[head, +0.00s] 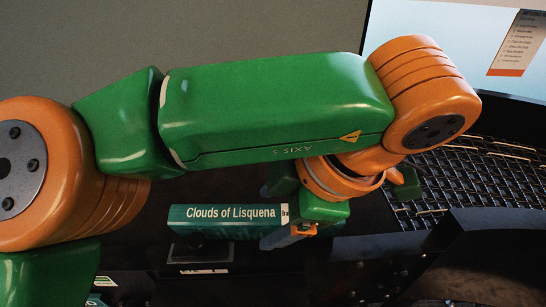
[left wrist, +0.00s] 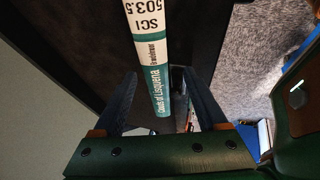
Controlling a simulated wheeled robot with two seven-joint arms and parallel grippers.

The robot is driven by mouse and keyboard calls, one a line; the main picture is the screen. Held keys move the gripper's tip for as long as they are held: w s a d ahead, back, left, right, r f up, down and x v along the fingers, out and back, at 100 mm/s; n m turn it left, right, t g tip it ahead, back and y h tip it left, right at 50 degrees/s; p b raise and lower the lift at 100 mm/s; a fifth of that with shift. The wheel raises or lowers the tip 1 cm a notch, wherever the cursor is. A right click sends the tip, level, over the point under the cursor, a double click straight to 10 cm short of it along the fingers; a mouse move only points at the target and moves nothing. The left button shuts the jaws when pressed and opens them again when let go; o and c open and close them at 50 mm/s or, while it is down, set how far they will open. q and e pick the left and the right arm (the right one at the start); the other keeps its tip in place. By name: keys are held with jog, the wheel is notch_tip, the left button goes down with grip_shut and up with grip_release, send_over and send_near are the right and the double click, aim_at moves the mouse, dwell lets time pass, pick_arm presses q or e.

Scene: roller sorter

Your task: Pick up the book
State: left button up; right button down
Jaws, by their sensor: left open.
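The book (head: 225,222) is teal with a white-lettered title, "Clouds of Lisquena", and lies on a dark surface in the lower middle of the head view. In the left wrist view its narrow spine (left wrist: 152,60), with a white label band, runs up from between the fingers. My left gripper (head: 268,216) is at the book's right end, with one blue finger in front of it and one behind. In the left wrist view the jaws (left wrist: 160,76) are open on either side of the spine, with gaps showing. My right gripper is not in view.
A bright screen (head: 440,22) stands at the upper right. Grey speckled floor (left wrist: 252,65) shows at the right of the wrist view. My left arm covers much of the head view.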

pick_arm(q)
jog(key=p, duration=0.1)
send_over(252, 240)
jog(key=f, duration=0.4)
jog(key=shift+w+a+f, duration=0.15)
jog(key=shift+a, duration=0.05)
jog(key=shift+w+f, duration=0.1)
jog(key=shift+f, duration=0.25)
jog(key=shift+s+d, duration=0.2)
jog(key=shift+d, duration=0.05)
jog(key=shift+c, duration=1)
grip_shut()
